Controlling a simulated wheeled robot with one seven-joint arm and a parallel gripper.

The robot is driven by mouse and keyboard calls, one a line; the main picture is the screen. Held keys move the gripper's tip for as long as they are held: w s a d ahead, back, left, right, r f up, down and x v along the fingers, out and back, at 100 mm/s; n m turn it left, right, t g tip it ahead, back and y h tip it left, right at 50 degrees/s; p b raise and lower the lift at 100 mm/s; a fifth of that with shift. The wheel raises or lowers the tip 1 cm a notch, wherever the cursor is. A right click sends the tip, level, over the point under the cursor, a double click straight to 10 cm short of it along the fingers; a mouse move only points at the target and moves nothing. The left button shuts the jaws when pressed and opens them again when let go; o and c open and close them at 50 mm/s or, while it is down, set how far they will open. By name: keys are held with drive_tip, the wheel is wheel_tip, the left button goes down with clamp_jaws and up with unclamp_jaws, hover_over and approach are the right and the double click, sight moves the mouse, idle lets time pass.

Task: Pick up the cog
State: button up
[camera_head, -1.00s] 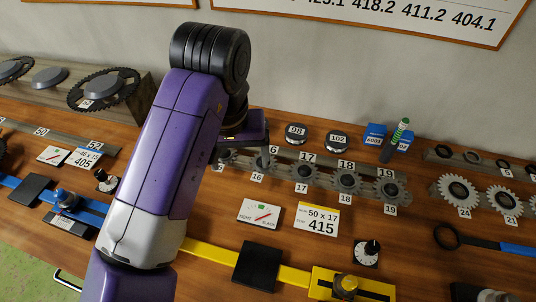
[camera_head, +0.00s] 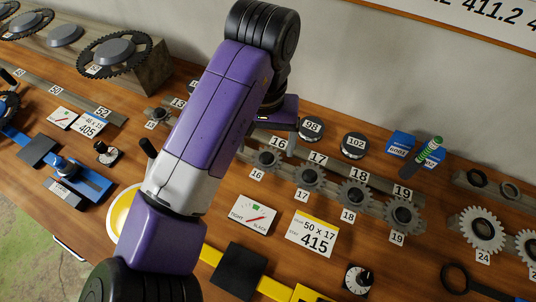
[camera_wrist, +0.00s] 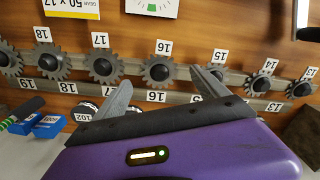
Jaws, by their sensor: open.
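Several small dark cogs sit in a row on a metal rail (camera_head: 330,184) with number cards. Which one is the task's cog cannot be told. The cog at 16 (camera_head: 267,159) also shows in the wrist view (camera_wrist: 157,70), flat on the rail. My gripper (camera_wrist: 161,77) is open and empty, its fingers apart on either side of the cog at 16 in that view, apparently not touching it. Cogs at 17 (camera_wrist: 103,67) and 18 (camera_wrist: 52,63) lie left of it there.
Larger silver cogs (camera_head: 483,231) stand at the right. Round dark tins (camera_head: 354,145) and blue boxes (camera_head: 401,144) stand behind the rail. A yellow-topped 415 card (camera_head: 313,232) and a tension card (camera_head: 252,215) lie in front. Big chainrings (camera_head: 115,54) are at the back left.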

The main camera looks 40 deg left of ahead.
sight(266, 158)
drive_tip(key=shift+d+f+p, duration=0.15)
drive_tip(key=shift+f+p, duration=0.25)
drive_tip(key=shift+f, duration=1.75)
drive_tip(key=c, duration=1.4)
drive_tip(key=shift+c, duration=0.2)
drive_tip(key=shift+r, duration=0.1)
